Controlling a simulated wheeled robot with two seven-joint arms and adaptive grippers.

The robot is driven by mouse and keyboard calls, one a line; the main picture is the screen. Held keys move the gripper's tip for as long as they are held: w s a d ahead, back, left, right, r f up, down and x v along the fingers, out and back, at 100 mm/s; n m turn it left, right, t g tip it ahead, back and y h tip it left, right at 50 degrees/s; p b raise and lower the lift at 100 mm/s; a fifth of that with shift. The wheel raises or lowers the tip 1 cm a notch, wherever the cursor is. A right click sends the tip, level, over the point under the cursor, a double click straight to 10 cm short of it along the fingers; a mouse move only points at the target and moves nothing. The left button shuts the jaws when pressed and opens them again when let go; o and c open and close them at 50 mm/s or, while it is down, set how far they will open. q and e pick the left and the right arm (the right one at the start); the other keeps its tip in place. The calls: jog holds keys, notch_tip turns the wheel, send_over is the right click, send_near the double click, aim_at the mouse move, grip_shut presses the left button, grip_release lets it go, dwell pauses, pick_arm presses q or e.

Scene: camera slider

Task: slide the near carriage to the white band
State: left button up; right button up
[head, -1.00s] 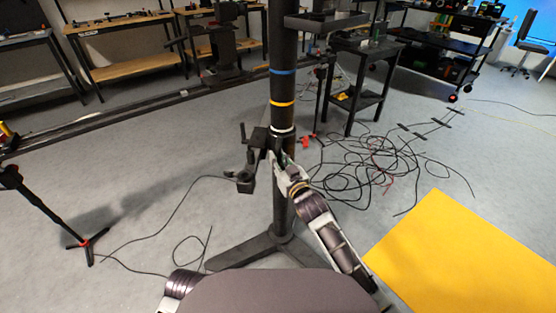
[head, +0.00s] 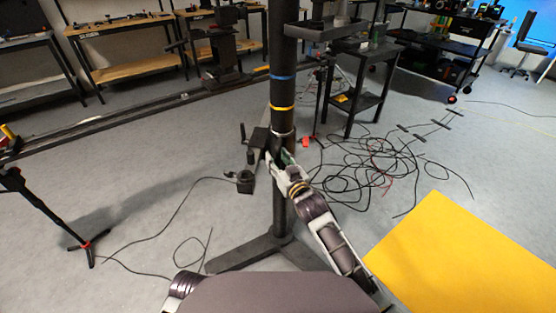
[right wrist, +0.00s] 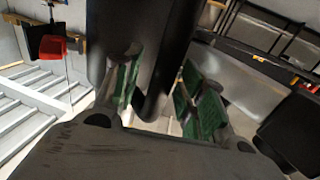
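The near carriage (head: 258,140) is a dark block with a side arm on the black upright column, with a small black box (head: 245,182) hanging below it. It sits close to the white band (head: 282,134); the exact gap is hard to tell. My right gripper (head: 279,157) is just below the band, in front of the column. In the right wrist view my right gripper (right wrist: 160,95) has its green-padded fingers spread, with a dark upright cylinder (right wrist: 155,60) between and behind them. I cannot tell whether they touch it. My left gripper is not in view.
A yellow band (head: 282,108) and a blue band (head: 282,77) circle the column higher up. A grey tray (head: 325,30) sticks out near its top. A long dark rail (head: 120,115) runs behind at left. Tangled cables (head: 360,175) and a yellow mat (head: 460,255) lie at right.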

jog(key=shift+v, duration=1)
jog(key=v, duration=1)
dwell(0.5)
